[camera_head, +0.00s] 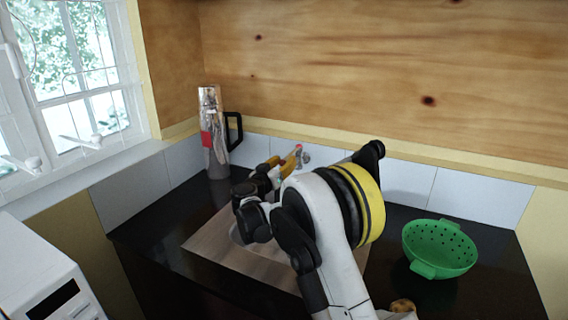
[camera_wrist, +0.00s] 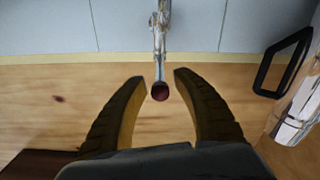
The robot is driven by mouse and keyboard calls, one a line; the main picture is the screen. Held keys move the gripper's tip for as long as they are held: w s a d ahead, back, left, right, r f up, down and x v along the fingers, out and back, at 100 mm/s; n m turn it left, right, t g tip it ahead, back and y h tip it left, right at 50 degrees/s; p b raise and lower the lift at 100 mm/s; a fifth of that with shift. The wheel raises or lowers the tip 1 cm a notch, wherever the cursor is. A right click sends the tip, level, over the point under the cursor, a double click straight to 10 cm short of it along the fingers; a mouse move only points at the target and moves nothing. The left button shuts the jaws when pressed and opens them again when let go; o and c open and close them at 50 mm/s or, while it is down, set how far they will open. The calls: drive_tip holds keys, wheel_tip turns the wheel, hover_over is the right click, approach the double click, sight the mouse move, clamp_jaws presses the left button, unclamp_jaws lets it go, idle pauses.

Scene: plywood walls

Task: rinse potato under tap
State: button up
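The chrome tap (camera_head: 306,157) stands at the back wall behind my arm, a red spot near its top. In the wrist view the tap (camera_wrist: 160,35) comes down from the top edge and ends in a dark red round tip. My gripper (camera_head: 284,168) is at the tap; it also shows in the wrist view (camera_wrist: 160,78). Its two fingers are open, one on each side of the red tip; I cannot tell if they touch it. A brown rounded thing, probably the potato (camera_head: 403,306), lies at the bottom edge of the head view, partly cut off. The sink (camera_head: 240,233) is mostly hidden by my arm.
A green colander (camera_head: 440,249) stands on the dark counter (camera_head: 490,285) to the right. A tall jug (camera_head: 213,135) with a black handle stands in the back left corner. A white appliance (camera_head: 45,275) is at the lower left, under a window.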

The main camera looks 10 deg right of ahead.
clamp_jaws()
drive_tip(key=d+n+y, duration=0.1)
drive_tip(key=s+d+n+t+y, duration=0.1)
drive_tip(key=y, duration=0.1)
drive_tip(key=d+n+t+y, duration=0.1)
drive_tip(key=shift+s+d+y, duration=0.2)
drive_tip(key=shift+s+y, duration=0.1)
drive_tip(key=shift+s, duration=0.05)
unclamp_jaws()
drive_tip(key=shift+s, duration=0.1)
